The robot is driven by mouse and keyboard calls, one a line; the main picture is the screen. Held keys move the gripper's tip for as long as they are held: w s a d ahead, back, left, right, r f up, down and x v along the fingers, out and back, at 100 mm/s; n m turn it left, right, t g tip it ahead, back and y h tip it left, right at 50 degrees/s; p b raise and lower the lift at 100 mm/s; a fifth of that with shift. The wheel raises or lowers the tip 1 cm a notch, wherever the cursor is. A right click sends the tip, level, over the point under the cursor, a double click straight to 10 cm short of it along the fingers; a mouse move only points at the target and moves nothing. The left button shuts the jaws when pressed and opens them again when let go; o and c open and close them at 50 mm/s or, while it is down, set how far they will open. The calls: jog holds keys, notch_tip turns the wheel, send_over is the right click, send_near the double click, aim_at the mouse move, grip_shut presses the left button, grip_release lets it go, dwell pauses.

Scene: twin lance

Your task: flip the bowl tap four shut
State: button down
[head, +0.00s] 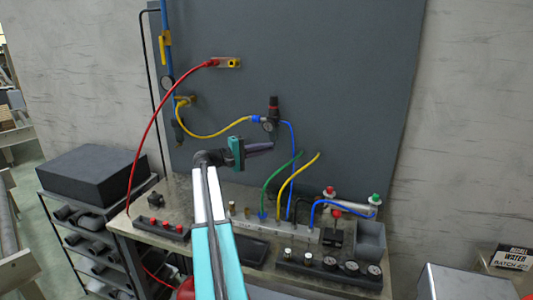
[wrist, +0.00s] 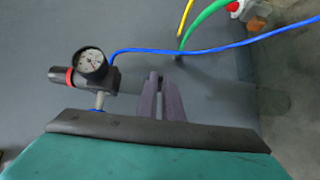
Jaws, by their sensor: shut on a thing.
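My gripper (head: 262,146) is in front of the grey panel (head: 330,70), just below the regulator (head: 272,112) with its round gauge. In the wrist view, my gripper's two purple fingers (wrist: 161,82) are nearly together. What sits between them is too small to make out. The regulator, its gauge (wrist: 91,63) and red ring are left of the fingers there, apart from them. At the panel's left edge, a blue pipe carries a yellow lever (head: 163,48), a gauge (head: 167,83) and a brass fitting (head: 189,101). I cannot tell which part is bowl tap four.
A red hose (head: 150,115) arcs to a fitting (head: 228,63). Yellow, green and blue hoses hang near my gripper. The bench (head: 160,205) holds a block with red knobs (head: 160,227), several gauges (head: 352,267) and a grey box (head: 370,240). A shelf stands left.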

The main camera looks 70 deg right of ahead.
jog(key=shift+w, duration=0.25)
jog(key=c, duration=2.2)
grip_release()
jog(key=shift+w, duration=0.1)
jog(key=shift+a, duration=0.1)
jog(key=b+v, duration=0.3)
jog(key=v, duration=1)
jog(key=shift+w+a, duration=0.15)
jog(key=shift+w, duration=0.1)
